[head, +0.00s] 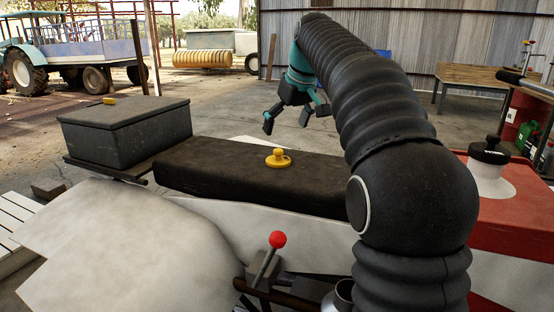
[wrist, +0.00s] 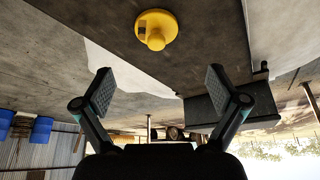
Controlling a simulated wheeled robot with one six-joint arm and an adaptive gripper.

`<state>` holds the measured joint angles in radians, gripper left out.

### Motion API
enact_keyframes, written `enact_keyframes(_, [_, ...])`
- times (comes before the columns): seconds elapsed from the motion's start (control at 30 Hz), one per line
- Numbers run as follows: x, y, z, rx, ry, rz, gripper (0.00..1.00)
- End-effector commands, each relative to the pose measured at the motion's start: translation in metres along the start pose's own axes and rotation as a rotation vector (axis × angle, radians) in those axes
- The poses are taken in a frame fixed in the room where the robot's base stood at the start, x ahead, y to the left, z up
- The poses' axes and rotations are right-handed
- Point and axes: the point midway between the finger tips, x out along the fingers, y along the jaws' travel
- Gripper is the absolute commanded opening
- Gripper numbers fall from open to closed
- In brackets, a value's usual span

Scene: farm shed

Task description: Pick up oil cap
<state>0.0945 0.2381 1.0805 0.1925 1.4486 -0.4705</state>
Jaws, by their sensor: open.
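The yellow oil cap (head: 278,158) sits on the dark flat top of the machine in the head view, with a round flange and a raised knob. It also shows near the top middle of the wrist view (wrist: 157,29). My gripper (head: 288,119) is open and empty, above and behind the cap in the head view. In the wrist view my gripper's two fingers (wrist: 159,91) are spread wide, and the cap lies beyond them, apart from both. Nothing hides the cap.
A dark box (head: 127,131) stands at the left with a small yellow item (head: 109,101) on its lid. A red-knobbed lever (head: 277,240) rises in front. A white container with a black lid (head: 490,165) stands on the red part at right. The dark top around the cap is clear.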

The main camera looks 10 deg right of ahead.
Motion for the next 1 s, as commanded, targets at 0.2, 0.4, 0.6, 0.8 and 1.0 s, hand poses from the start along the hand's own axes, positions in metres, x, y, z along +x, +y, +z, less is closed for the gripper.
enact_keyframes(0.2, [0.033,-0.001,0.0,-0.001,-0.001,-0.001,0.96])
enact_keyframes(0.4, [0.044,-0.001,0.0,-0.002,0.0,-0.001,0.96])
enact_keyframes(0.6, [0.07,0.003,0.004,-0.002,-0.003,-0.003,0.96])
enact_keyframes(0.8, [0.09,0.003,0.003,-0.003,0.0,-0.002,0.96])
enact_keyframes(1.0, [0.093,0.003,0.003,-0.004,0.001,-0.001,0.96])
